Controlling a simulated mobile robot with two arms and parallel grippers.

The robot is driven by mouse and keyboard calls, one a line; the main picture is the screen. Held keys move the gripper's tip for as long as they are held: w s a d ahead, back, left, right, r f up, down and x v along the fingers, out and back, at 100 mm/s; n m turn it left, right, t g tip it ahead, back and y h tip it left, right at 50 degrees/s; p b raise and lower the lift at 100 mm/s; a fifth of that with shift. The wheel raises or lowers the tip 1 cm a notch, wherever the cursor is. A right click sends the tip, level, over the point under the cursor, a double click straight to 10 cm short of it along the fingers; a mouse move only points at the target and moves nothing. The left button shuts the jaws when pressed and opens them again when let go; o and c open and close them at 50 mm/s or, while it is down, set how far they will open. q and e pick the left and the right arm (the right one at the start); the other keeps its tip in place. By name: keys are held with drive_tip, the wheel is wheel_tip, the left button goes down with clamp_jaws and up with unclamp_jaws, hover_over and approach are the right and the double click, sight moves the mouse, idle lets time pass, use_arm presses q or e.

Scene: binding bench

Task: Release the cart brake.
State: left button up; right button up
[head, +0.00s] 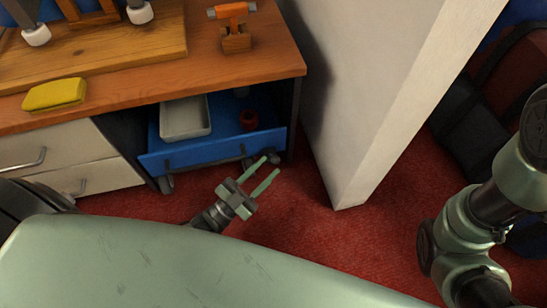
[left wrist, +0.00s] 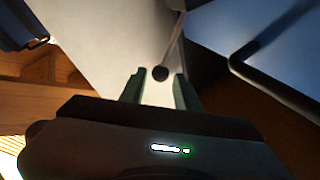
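The blue cart (head: 205,152) stands low under the wooden bench, on dark casters, with one caster (head: 166,184) at its left front corner. My left gripper (head: 270,165) is just in front of the cart's right end, fingers apart and empty. In the left wrist view, a thin grey lever (left wrist: 174,40) with a dark round knob (left wrist: 160,73) shows at the gap between the open fingers (left wrist: 159,88). I cannot tell whether either finger touches it. I cannot pick out this lever in the head view. My right gripper is out of view.
A pale pillar (head: 385,100) rises to the right of my left gripper. Drawers (head: 50,145) stand left of the cart. Red carpet (head: 300,215) is clear in front.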

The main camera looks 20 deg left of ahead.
use_arm(q)
drive_tip(key=v, duration=0.3)
drive_tip(key=shift+s+a+f+p, duration=0.15)
drive_tip(key=shift+s+p, duration=0.15)
drive_tip(key=shift+s, duration=0.05)
